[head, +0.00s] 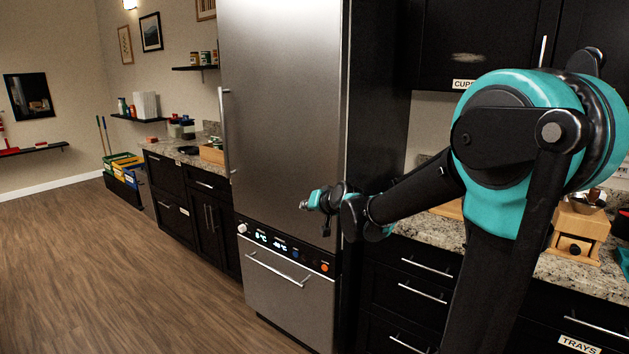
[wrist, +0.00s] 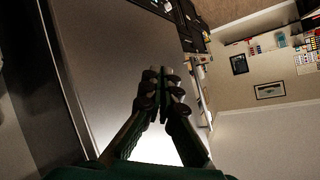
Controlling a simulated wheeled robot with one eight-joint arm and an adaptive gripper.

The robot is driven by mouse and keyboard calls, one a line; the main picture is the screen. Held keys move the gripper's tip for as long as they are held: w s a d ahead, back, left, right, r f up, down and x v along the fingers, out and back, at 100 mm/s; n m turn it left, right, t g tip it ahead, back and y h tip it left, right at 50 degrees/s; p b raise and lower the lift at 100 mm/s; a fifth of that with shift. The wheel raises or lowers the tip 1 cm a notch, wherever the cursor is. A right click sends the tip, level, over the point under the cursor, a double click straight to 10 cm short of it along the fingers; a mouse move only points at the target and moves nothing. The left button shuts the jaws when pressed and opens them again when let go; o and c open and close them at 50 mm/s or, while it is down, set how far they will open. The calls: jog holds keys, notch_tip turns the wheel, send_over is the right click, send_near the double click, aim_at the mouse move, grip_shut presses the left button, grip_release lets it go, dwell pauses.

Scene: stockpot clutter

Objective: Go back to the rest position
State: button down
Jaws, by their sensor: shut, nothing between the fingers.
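My gripper (head: 306,203) is in front of the steel fridge (head: 283,120) in the head view, above the fridge's control panel and pointing left. In the wrist view my gripper (wrist: 161,72) has its two fingers together and nothing between them. The fridge front (wrist: 105,60) fills the left and middle of the wrist view, behind the fingers. My arm reaches in from the right of the head view. I cannot tell how far the fingertips are from the fridge door.
The fridge handle (head: 225,132) and the lower drawer handle (head: 277,269) stick out. Granite counters (head: 455,232) with black cabinets flank the fridge. A wooden grinder (head: 577,230) stands at the right. The wooden floor (head: 100,270) at left is clear. Coloured bins (head: 125,170) stand farther back.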

jog(key=s+d+f+g+h, duration=0.2)
jog(key=s+d+f, duration=0.4)
jog(key=s, duration=0.4)
jog(key=s+d+f+g+h, duration=0.2)
jog(key=s+d+f, duration=0.5)
jog(key=s, duration=0.3)
jog(key=s+d+f+g+h, duration=0.2)
jog(key=s+d+f, duration=0.5)
jog(key=s, duration=0.3)
jog(key=shift+s+d+f+g, duration=0.25)
jog(key=shift+s+d+g, duration=0.15)
jog(key=shift+d, duration=0.4)
